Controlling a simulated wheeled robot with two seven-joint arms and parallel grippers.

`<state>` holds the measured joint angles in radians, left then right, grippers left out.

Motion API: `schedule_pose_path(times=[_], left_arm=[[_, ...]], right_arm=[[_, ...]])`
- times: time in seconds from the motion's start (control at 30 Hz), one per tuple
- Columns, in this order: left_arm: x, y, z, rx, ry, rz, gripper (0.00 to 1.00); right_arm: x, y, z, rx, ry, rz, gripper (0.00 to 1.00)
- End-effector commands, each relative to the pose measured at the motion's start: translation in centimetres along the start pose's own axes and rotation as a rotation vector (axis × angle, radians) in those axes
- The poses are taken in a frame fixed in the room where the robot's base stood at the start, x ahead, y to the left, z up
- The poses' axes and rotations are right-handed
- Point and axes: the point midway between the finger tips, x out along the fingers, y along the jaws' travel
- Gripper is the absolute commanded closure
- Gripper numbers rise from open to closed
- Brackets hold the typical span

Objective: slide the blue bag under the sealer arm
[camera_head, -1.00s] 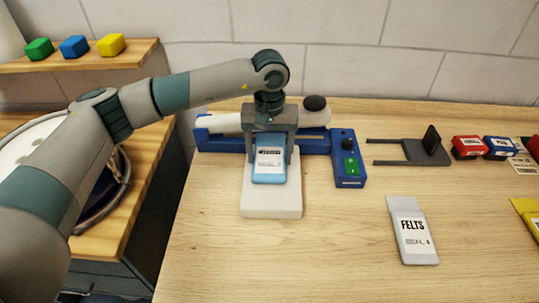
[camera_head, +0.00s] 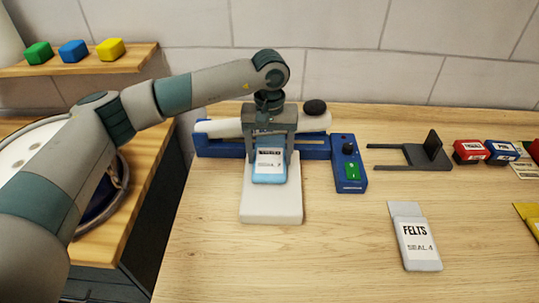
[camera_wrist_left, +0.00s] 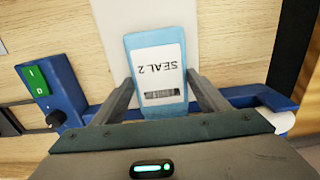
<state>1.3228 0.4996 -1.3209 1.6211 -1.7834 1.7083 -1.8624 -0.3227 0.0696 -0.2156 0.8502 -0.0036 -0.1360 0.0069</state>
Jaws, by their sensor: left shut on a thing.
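The blue bag (camera_head: 269,174) has a white label reading SEAL 2 and lies over the white board in front of the sealer. My left gripper (camera_head: 270,160) is shut on the bag, one finger at each side. The bag also shows between the fingers in the left wrist view (camera_wrist_left: 157,75). The blue sealer (camera_head: 221,146) stands behind, with its pale arm (camera_head: 222,128) and black knob (camera_head: 315,107). My gripper hides the middle of the sealer, so I cannot tell whether the bag's far edge is under the arm. My right gripper is not in view.
A white board (camera_head: 270,208) extends in front of the sealer. A control box (camera_head: 350,170) with a green switch stands at its right. A grey FELTS bag (camera_head: 416,240) and a dark bracket (camera_head: 428,152) lie further right. The front middle of the bench is clear.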

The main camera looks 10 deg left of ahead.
Motion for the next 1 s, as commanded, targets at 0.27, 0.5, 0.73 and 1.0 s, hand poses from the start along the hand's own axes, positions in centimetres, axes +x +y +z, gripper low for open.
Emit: schedule_pose_path(times=[0.27,0.5,0.73,1.0], left_arm=[[-0.02,0.01,-0.16,0.000,0.000,0.000,0.55],[-0.02,0.01,-0.15,0.000,0.000,0.000,0.55],[-0.01,0.00,-0.15,0.000,0.000,0.000,0.10],[-0.18,0.00,-0.16,0.000,0.000,0.000,0.10]], right_arm=[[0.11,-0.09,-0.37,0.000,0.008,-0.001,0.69],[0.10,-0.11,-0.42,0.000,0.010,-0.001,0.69],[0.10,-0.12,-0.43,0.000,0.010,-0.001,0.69],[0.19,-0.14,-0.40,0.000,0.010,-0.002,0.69]])
